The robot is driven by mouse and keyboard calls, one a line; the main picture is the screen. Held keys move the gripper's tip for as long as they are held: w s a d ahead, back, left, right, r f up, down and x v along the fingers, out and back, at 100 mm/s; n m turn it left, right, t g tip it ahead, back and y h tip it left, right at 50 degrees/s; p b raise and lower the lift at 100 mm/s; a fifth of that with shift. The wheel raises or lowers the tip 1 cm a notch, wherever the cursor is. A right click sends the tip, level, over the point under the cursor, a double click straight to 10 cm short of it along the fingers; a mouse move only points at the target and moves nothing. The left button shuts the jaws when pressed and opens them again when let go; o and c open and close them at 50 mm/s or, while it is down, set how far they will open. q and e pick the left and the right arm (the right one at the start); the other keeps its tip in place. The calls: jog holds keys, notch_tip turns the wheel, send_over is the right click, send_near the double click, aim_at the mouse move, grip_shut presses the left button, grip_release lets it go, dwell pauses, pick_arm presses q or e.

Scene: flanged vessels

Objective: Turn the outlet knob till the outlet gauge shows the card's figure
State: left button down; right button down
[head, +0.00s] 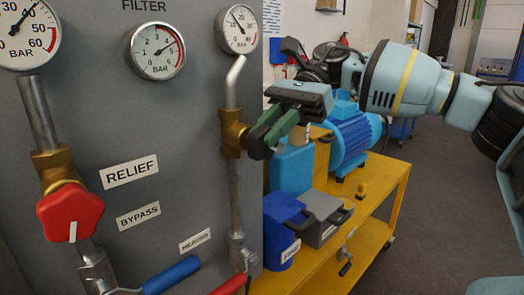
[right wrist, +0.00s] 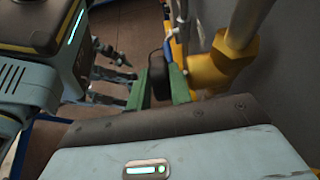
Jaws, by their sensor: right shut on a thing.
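My right gripper (head: 262,138) has its green fingers shut on a dark knob at the side of a brass valve (head: 233,133). In the right wrist view the fingers (right wrist: 161,85) stand on both sides of the dark knob (right wrist: 159,76), by the brass valve body (right wrist: 222,66). The fingers hide part of the knob. A round gauge (head: 238,30) sits above this valve; its needle points up and left, its figure too small to read surely. No outlet label or card with a figure is readable. My left gripper cannot be made out.
A red knob (head: 71,212) is at the panel's left, near the RELIEF label (head: 130,171). Blue (head: 172,274) and red lever handles lie low in front. A yellow cart (head: 392,190) carries a blue motor (head: 352,138) and bins. Clear floor lies right of the cart.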

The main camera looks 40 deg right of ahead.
jog(key=y+b, duration=0.1)
jog(key=f+y+b, duration=0.1)
jog(key=b, duration=0.1)
jog(key=shift+w+d+b, duration=0.1)
jog(key=shift+d+b, duration=0.15)
jog(key=shift+b, duration=0.05)
jog(key=shift+y+b, duration=0.7)
jog(key=shift+b, duration=0.25)
jog(key=shift+d+y+b, duration=0.1)
jog(key=shift+y+b, duration=0.3)
jog(key=shift+b, duration=0.6)
pick_arm(q)
notch_tip(320, 180, down, 8)
jog(key=a, duration=0.1)
jog(key=shift+s+r, duration=0.15)
jog(key=shift+s, duration=0.05)
pick_arm(e)
jog(key=shift+y, duration=0.3)
pick_arm(q)
jog(key=shift+a, duration=0.1)
pick_arm(e)
jog(key=c, duration=1.5)
grip_release()
jog(key=shift+c, duration=0.2)
pick_arm(q)
jog(key=shift+w, duration=0.25)
pick_arm(e)
jog(key=shift+d, duration=0.1)
